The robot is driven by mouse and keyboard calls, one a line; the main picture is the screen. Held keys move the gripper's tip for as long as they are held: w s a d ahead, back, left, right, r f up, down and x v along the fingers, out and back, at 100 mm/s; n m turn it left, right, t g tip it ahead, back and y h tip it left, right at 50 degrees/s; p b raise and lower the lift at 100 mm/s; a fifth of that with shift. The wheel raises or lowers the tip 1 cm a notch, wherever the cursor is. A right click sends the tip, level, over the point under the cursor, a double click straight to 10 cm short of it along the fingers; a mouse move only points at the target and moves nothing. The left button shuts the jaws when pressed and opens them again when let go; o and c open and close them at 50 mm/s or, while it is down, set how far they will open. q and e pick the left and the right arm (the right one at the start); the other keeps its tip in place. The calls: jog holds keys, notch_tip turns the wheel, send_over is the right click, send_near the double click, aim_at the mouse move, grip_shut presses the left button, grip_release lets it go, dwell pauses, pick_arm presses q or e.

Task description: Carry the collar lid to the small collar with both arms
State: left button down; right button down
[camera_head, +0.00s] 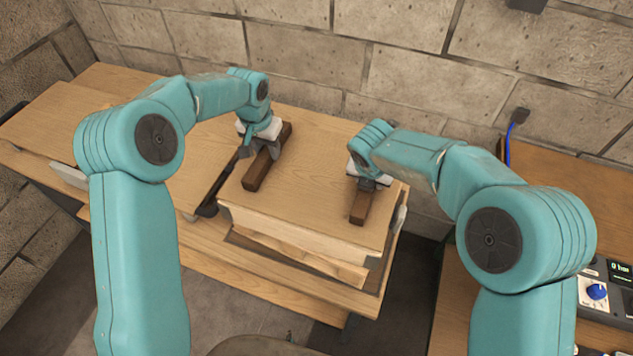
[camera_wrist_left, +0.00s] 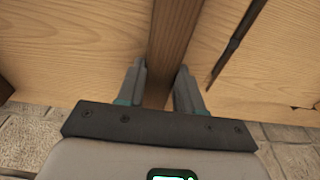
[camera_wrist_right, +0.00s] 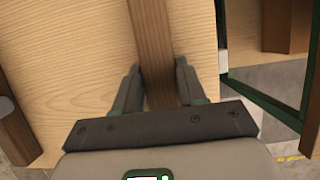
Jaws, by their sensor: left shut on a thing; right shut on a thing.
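The collar lid (camera_head: 310,165) is a pale wooden panel with two dark brown bars across its top. My left gripper (camera_head: 258,150) is shut on the left bar (camera_head: 256,172), which also shows between its fingers in the left wrist view (camera_wrist_left: 172,40). My right gripper (camera_head: 366,186) is shut on the right bar (camera_head: 359,209), also seen in the right wrist view (camera_wrist_right: 153,40). The lid lies over pale wooden boards (camera_head: 300,262), one of them slanting under its front edge. I cannot tell whether these are the small collar, or whether the lid touches them.
A wooden table surface (camera_head: 90,105) runs to the left, with a dark strip (camera_head: 208,203) beside the lid. A stone block wall (camera_head: 420,80) stands close behind. At right, a bench carries a control box with a blue knob (camera_head: 597,291). Open floor (camera_head: 235,320) shows in front.

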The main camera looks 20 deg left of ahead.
pick_arm(q)
jog(key=shift+s+d+f+b, duration=0.15)
jog(key=shift+f+b, duration=0.15)
jog(key=shift+f, duration=0.25)
pick_arm(e)
jog(key=shift+s+f, duration=0.1)
jog(key=shift+f, duration=0.4)
pick_arm(q)
jog(key=c, duration=0.8)
grip_release()
jog(key=shift+r, duration=0.3)
pick_arm(e)
jog(key=c, duration=0.7)
grip_release()
jog(key=shift+r, duration=0.3)
pick_arm(q)
jog(key=shift+o, duration=0.3)
pick_arm(e)
jog(key=shift+o, duration=0.3)
pick_arm(q)
jog(key=shift+f, duration=0.1)
pick_arm(e)
jog(key=shift+f, duration=0.1)
